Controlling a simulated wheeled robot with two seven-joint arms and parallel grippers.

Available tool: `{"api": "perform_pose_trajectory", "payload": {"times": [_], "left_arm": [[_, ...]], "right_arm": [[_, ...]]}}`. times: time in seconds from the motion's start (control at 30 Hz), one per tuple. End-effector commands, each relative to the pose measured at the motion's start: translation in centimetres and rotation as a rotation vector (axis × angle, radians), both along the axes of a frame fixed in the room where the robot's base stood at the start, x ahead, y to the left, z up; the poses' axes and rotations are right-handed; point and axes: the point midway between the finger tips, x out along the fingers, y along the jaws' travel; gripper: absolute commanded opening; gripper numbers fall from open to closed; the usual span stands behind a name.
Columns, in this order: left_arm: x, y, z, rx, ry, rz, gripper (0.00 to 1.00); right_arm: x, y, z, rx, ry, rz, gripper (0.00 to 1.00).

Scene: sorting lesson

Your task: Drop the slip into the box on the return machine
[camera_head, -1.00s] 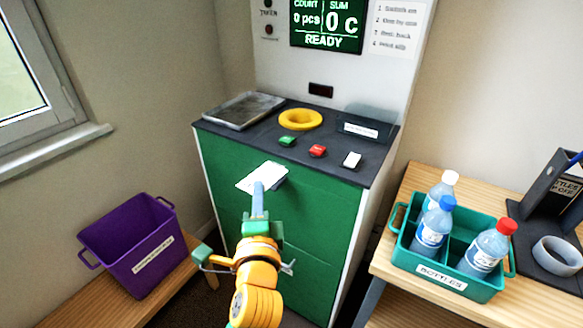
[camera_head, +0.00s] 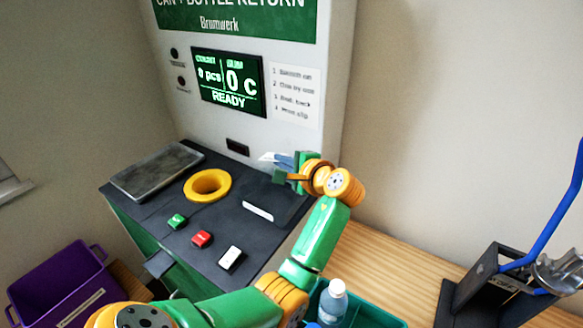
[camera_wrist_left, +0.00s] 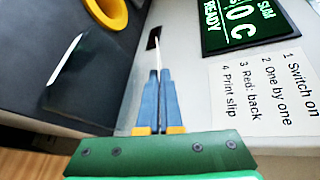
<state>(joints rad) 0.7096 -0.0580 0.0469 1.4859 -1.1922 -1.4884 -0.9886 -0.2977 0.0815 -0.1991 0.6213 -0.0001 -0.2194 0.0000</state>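The white slip (camera_head: 272,157) is held at the fingertips of my left gripper (camera_head: 284,166), above the back right of the machine top. In the left wrist view the slip (camera_wrist_left: 158,56) is a thin edge-on strip between the closed blue fingers (camera_wrist_left: 158,82). The dark box (camera_head: 286,203), with a white label on its front, stands on the machine's right side, below and in front of the gripper. In the left wrist view the box (camera_wrist_left: 95,75) is to the left of the fingers. My right gripper is not in view.
The return machine (camera_head: 150,215) carries a metal tray (camera_head: 157,170), a yellow ring (camera_head: 207,185) and green, red and white buttons. A dark slot (camera_head: 238,147) is in its upright panel. A teal crate (camera_head: 365,312) with bottles is partly hidden by my arm. A purple bin (camera_head: 60,285) stands at left.

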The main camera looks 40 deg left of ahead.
Motion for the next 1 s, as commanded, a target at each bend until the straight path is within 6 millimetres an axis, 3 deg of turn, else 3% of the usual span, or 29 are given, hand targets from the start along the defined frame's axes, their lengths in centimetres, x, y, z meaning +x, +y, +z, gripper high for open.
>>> {"api": "perform_pose_trajectory", "payload": {"times": [0.17,0.4,0.73,1.0], "left_arm": [[-0.1,0.2,0.1,-0.006,0.009,0.018,0.00],[-0.1,0.2,-2.1,-0.007,0.010,0.016,0.00],[-0.1,0.2,-6.5,-0.006,0.006,0.015,0.00],[-0.2,0.2,-9.2,-0.006,0.008,0.014,0.00]], "right_arm": [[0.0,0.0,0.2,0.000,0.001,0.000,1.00],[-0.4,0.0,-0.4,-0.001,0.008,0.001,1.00],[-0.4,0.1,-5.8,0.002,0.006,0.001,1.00],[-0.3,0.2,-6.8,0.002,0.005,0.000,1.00]]}}
